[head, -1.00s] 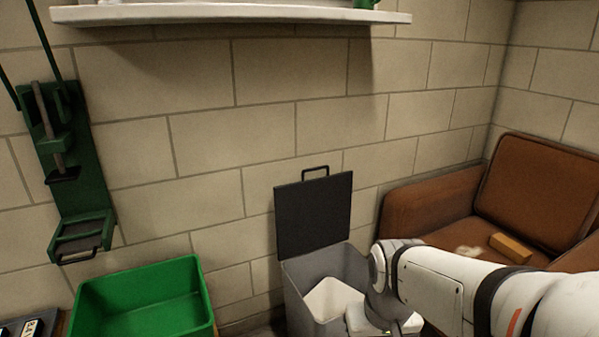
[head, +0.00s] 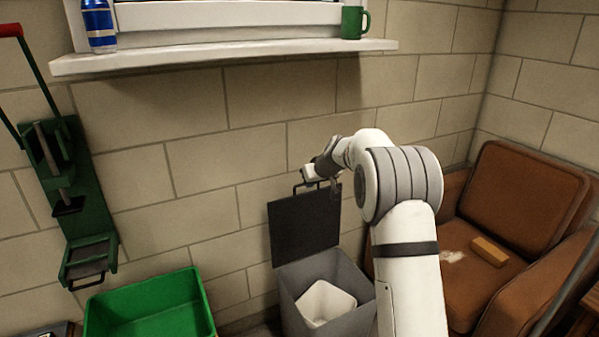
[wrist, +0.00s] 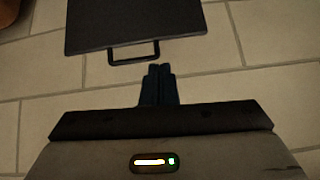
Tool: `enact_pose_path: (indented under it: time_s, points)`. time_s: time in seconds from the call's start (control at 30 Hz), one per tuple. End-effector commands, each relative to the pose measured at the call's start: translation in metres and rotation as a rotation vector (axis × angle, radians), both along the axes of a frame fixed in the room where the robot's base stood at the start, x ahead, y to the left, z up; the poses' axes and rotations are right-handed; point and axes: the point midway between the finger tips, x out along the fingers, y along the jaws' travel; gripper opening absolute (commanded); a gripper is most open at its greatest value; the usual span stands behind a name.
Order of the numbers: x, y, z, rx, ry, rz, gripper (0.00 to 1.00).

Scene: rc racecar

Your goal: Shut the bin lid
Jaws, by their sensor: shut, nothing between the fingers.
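The grey bin (head: 352,284) stands on the floor against the wall, with a white inner bucket (head: 325,303) inside. Its dark lid (head: 303,228) is open, upright at the back of the bin. A black loop handle (head: 299,186) sits on the lid's top edge. In the wrist view the lid (wrist: 130,22) and its handle (wrist: 135,53) lie just beyond my fingers. My gripper (wrist: 158,70) is shut and empty. In the head view my gripper (head: 310,175) is by the top of the lid, close to the handle; I cannot tell whether they touch.
A green crate (head: 150,305) stands left of the bin. A brown armchair (head: 525,200) with a wooden block (head: 488,251) on its seat is at the right. A white shelf (head: 230,56) above holds a blue can (head: 99,25) and a green mug (head: 352,22).

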Motion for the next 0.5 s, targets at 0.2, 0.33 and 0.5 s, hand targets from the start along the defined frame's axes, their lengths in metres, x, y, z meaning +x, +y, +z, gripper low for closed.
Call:
enact_pose_path:
  time_s: [0.2, 0.33, 0.5]
  points:
    - [0.057, -0.002, 0.000, -0.006, -0.096, 0.018, 0.00]
    - [0.069, -0.003, -0.003, -0.010, -0.119, 0.021, 0.00]
    - [0.078, 0.001, -0.011, -0.011, -0.121, 0.023, 0.00]
